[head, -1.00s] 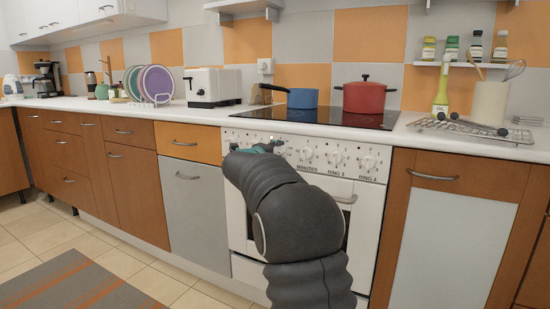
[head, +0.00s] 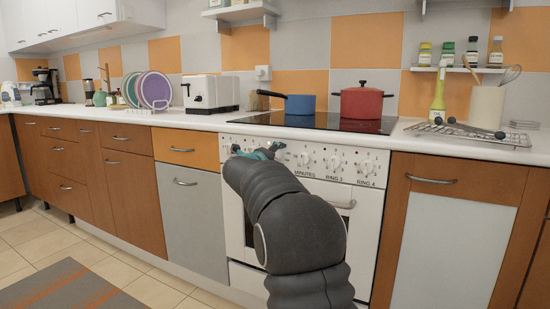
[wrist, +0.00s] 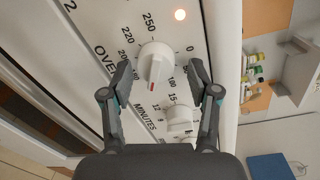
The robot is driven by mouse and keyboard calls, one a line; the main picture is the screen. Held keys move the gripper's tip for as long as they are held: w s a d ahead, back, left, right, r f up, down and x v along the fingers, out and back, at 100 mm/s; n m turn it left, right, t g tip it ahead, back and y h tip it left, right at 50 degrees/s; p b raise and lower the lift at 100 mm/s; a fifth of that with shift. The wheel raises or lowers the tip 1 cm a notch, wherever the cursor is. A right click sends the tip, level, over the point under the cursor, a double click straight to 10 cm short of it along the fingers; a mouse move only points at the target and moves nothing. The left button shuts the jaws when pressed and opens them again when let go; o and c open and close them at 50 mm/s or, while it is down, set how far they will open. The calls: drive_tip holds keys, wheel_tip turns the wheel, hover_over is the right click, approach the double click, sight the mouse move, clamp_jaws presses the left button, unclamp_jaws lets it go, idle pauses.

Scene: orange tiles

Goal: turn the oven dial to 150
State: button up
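The oven dial (wrist: 155,62) is a round white knob on the white control panel in the wrist view. Its red mark points toward the bottom of the picture, between the printed 200 on the left and 100 on the right. No 150 label is readable there. My gripper (wrist: 161,78) is open, with one finger on each side of the dial. A gap shows on both sides, wider on the right. In the head view my gripper (head: 258,153) is at the left part of the panel, and it and my arm hide the oven dial.
The MINUTES dial (wrist: 179,118) is close beside the right finger. More knobs (head: 334,161) continue right along the panel, above the oven handle (head: 342,204). A blue pot (head: 300,104) and red pot (head: 361,102) stand on the hob.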

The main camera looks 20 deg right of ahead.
drive_tip(key=shift+w+a, duration=0.1)
drive_tip(key=shift+a, duration=0.25)
drive_tip(key=v, duration=1.2)
